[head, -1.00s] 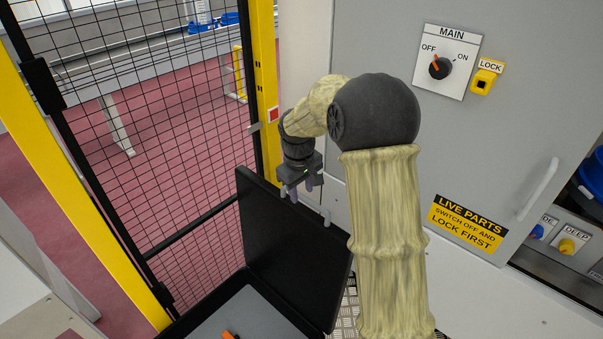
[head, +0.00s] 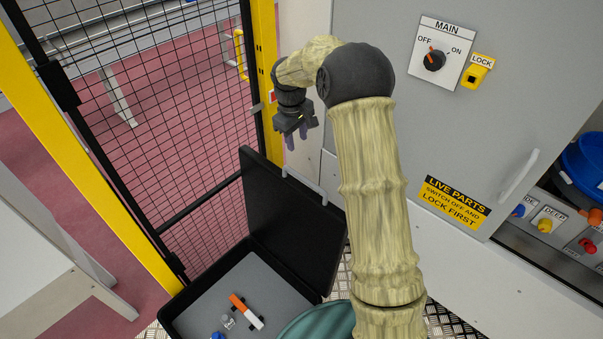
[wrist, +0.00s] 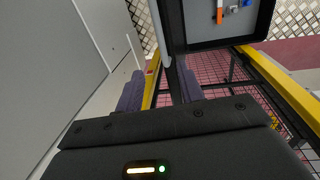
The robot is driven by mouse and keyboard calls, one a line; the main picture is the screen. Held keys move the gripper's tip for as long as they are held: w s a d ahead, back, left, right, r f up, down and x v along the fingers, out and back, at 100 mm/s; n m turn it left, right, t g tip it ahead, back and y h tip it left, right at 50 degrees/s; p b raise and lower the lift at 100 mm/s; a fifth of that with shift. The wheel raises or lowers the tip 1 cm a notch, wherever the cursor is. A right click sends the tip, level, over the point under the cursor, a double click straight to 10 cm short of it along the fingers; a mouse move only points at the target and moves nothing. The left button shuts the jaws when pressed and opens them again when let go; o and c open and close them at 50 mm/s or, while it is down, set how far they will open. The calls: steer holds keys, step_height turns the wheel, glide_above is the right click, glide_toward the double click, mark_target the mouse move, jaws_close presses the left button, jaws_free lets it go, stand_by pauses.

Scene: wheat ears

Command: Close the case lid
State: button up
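The black case stands open on the floor. Its lid (head: 290,225) is raised and steeply tilted, with a light grey handle (head: 303,184) on its upper edge. The grey-lined case base (head: 205,300) lies below it. My gripper (head: 297,137) is just above and behind the lid's upper edge in the head view, fingers pointing down, apparently not touching. In the wrist view my gripper (wrist: 160,88) has its two fingers apart with nothing held. The lid (wrist: 173,14) shows there as a dark band beyond the fingers, beside the grey case base (wrist: 203,32).
An orange and white tool (head: 246,311) and small parts lie in the case. A yellow-framed mesh fence (head: 165,120) stands left and behind. A grey cabinet (head: 400,140) with a MAIN switch (head: 434,60) stands close on the right.

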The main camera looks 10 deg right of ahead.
mark_target(302, 177)
steer(key=f+p, duration=0.1)
steer(key=f, duration=0.4)
steer(key=d+f+p, duration=0.1)
steer(key=f, duration=0.5)
steer(key=w+f, duration=0.1)
steer(key=f, duration=0.4)
steer(key=shift+w+d+f+p, duration=0.1)
steer(key=shift+d+f+p, duration=0.25)
steer(key=shift+p, duration=0.05)
jaws_close()
